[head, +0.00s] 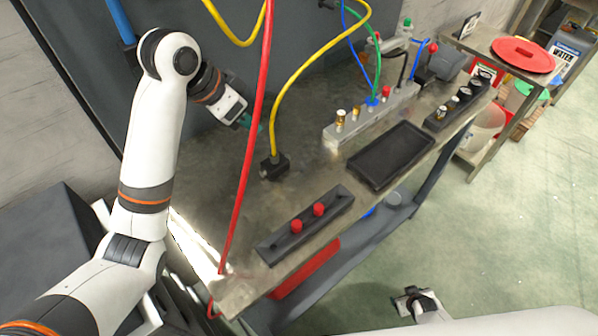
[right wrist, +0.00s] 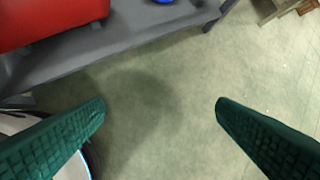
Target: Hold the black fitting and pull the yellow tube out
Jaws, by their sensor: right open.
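The black fitting (head: 274,166) sits on the metal bench top. The yellow tube (head: 276,120) rises from its top and arcs up to the right. My left gripper (head: 250,124) is above the bench, to the left of the fitting and apart from it. The red tube partly covers the view near its fingertips, and I cannot tell how far its fingers are apart. My right gripper (right wrist: 160,112) is open and empty, with its green fingers wide apart over the floor. It is low in front of the bench in the head view (head: 416,300).
A red tube (head: 250,130) runs down in front of my left gripper to the bench's near corner. A dark tray with red knobs (head: 306,224), an empty black tray (head: 390,155) and a grey manifold (head: 360,125) stand on the bench. The floor (head: 500,230) at right is clear.

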